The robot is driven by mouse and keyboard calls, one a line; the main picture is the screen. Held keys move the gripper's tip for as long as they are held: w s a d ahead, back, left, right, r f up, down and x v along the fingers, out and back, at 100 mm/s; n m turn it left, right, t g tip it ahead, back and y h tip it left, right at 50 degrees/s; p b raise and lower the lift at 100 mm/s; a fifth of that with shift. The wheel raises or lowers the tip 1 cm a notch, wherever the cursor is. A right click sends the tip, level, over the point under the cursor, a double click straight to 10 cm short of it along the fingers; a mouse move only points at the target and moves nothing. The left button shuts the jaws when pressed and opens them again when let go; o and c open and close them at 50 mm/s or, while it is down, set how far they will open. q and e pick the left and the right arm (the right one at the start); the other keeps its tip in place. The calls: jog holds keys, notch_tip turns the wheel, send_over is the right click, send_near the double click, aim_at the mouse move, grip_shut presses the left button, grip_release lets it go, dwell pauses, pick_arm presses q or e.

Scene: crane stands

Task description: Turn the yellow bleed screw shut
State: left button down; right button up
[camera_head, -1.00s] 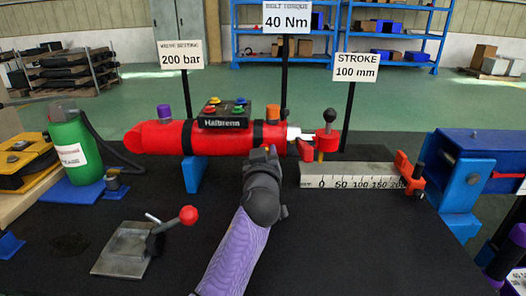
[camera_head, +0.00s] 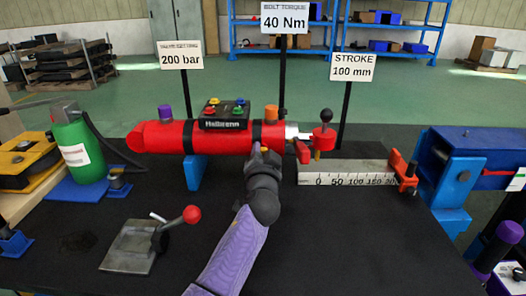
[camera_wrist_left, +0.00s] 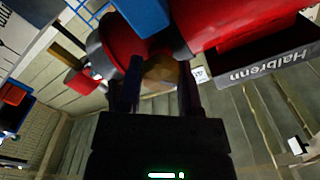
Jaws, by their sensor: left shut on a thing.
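The red cylinder (camera_head: 225,140) lies across the black bench top. My left gripper (camera_head: 262,153) reaches up to the underside of the cylinder's near side, left of its rod end. In the left wrist view, my left gripper (camera_wrist_left: 160,88) has its two fingers on either side of the yellow-brown bleed screw (camera_wrist_left: 160,70) and is shut on it. The screw is up against the cylinder, which also shows in the wrist view (camera_wrist_left: 225,25). In the head view the fingers hide most of the screw. My right gripper is out of view.
A black button box (camera_head: 224,117) sits on the cylinder. A red-knobbed lever on a plate (camera_head: 130,248) lies front left, and a green bottle (camera_head: 78,145) stands at left. A scale block (camera_head: 345,172) and a blue stand (camera_head: 450,185) are at right.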

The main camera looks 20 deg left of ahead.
pick_arm(q)
jog(key=m+p, duration=0.1)
jog(key=m, duration=0.4)
jog(key=shift+m, duration=1)
jog(key=shift+p, duration=0.3)
jog(key=shift+c, duration=1.3)
grip_release()
jog(key=shift+d, duration=0.1)
